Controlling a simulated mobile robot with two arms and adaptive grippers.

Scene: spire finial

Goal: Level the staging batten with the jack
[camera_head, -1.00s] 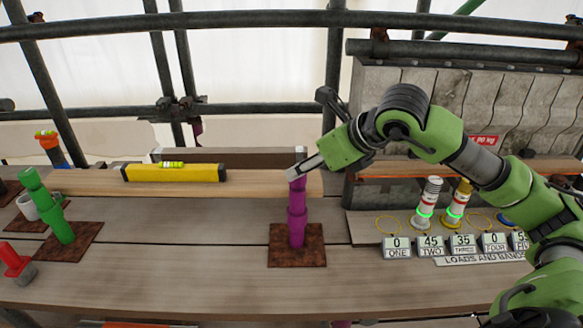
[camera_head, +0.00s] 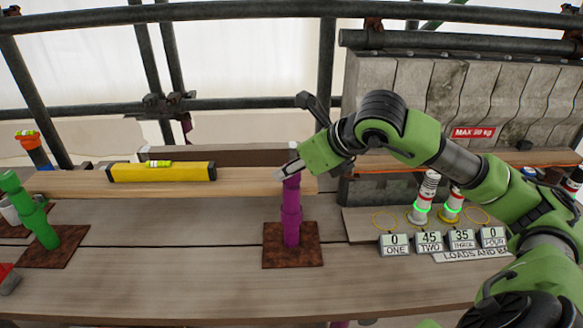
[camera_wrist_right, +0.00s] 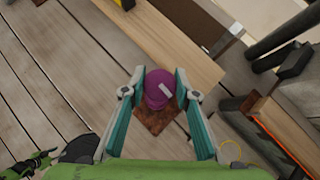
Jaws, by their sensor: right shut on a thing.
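The purple jack (camera_head: 291,213) stands upright on a rusty square plate (camera_head: 293,254). The staging batten looks to be the pale wooden plank (camera_head: 80,183) behind it, whose right end is near the jack's top. I cannot tell whether they touch. A yellow spirit level (camera_head: 161,172) with a green vial lies along the plank. My right gripper (camera_head: 287,173) is shut on the jack's top; in the right wrist view its fingers flank the purple top (camera_wrist_right: 158,88). My left gripper is not clearly seen.
A green jack (camera_head: 36,212) stands at the left. On the right are weights (camera_head: 425,197) with green glowing rings, number tags (camera_head: 428,242) and a grey sacked block (camera_head: 400,100). Scaffold tubes (camera_head: 230,105) cross behind.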

